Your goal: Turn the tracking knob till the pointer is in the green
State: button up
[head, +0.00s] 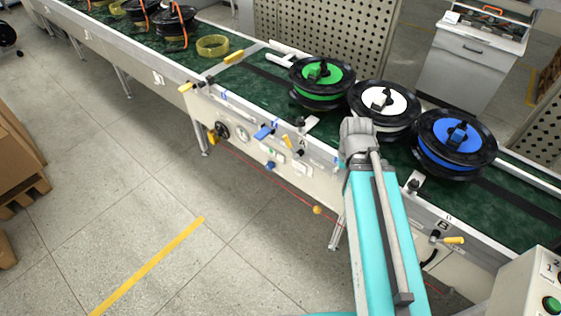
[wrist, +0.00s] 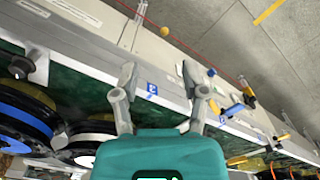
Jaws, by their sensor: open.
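In the head view a round black knob (head: 222,131) sits on the front panel of the conveyor, left of my arm. A small round dial (head: 243,134) is just to its right. The dial is too small to read its pointer or any green zone. In the wrist view my gripper (wrist: 158,76) is open, its two fingers apart with nothing between them, above the conveyor's front edge. In the head view my arm hides the fingers. The gripper is well to the right of the knob and apart from it. I cannot make out the knob clearly in the wrist view.
Reels with green (head: 322,72), white (head: 384,101) and blue (head: 455,137) tops stand on the belt. The panel also carries a blue lever (head: 265,132) and a yellow handle (head: 287,141). A red cord (head: 255,173) runs below. The floor in front is clear.

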jog(key=shift+w, duration=0.3)
jog(key=shift+w, duration=0.1)
